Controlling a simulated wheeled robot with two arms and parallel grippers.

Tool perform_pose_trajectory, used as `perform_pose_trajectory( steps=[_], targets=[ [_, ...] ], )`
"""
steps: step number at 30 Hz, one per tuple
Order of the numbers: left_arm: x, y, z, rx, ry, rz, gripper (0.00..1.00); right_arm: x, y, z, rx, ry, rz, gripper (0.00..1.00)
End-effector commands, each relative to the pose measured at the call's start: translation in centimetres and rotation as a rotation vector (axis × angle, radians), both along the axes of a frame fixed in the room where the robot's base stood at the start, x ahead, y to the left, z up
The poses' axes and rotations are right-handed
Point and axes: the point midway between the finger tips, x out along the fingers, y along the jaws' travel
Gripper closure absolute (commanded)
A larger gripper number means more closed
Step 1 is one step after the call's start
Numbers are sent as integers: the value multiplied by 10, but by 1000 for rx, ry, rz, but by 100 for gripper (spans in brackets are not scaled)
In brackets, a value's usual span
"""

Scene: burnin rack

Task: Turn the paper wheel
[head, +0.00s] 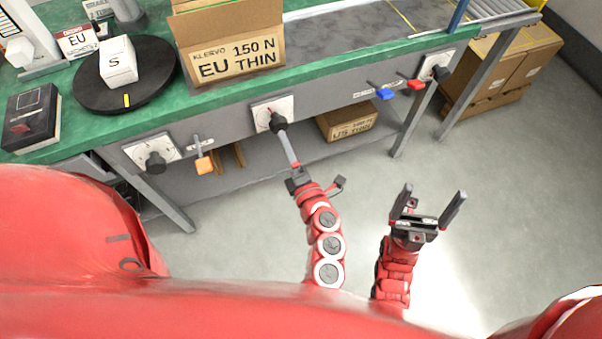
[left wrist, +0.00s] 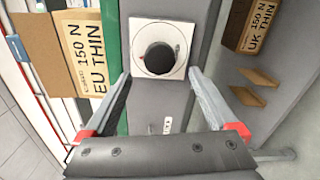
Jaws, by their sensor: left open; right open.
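Three dark round knobs on white square plates sit on the bench's front panel: a left knob (head: 155,161), a middle knob (head: 277,122) and a right knob (head: 440,72). I cannot read which one is the paper wheel. My left gripper (head: 283,138) is at the middle knob, with its fingers pointing at it. In the left wrist view this knob (left wrist: 159,58) lies ahead, between the lines of the two spread fingers (left wrist: 160,77). I cannot tell whether they touch it. My right gripper (head: 432,195) is open and empty over the floor, away from the bench.
Orange (head: 204,165), blue (head: 384,94) and red (head: 415,84) levers stick out between the knobs. On the green bench (head: 330,63) stand an open carton (head: 230,45) and a black turntable (head: 95,97) carrying a white cube (head: 118,61). Cartons (head: 346,122) sit below.

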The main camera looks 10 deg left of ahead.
Motion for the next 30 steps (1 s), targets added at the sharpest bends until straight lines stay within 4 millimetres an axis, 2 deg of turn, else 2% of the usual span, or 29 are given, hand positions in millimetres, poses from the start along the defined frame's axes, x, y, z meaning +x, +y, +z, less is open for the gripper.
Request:
perform_pose_trajectory(
  steps=[1,6,12,18,30],
  targets=[
    [-12,-10,-1,-1,5,-10,8,0,0,0,0,0,0,8],
    [-46,-34,0,-1,3,-9,8,0,0,2,0,0,0,8],
    [-72,-50,0,-2,1,-3,8,0,0,3,0,0,0,8],
    [-80,-55,0,-1,-1,-3,8,0,0,3,0,0,0,8],
    [-80,-55,0,0,0,-2,8,0,0,3,0,0,0,8]
  ],
)
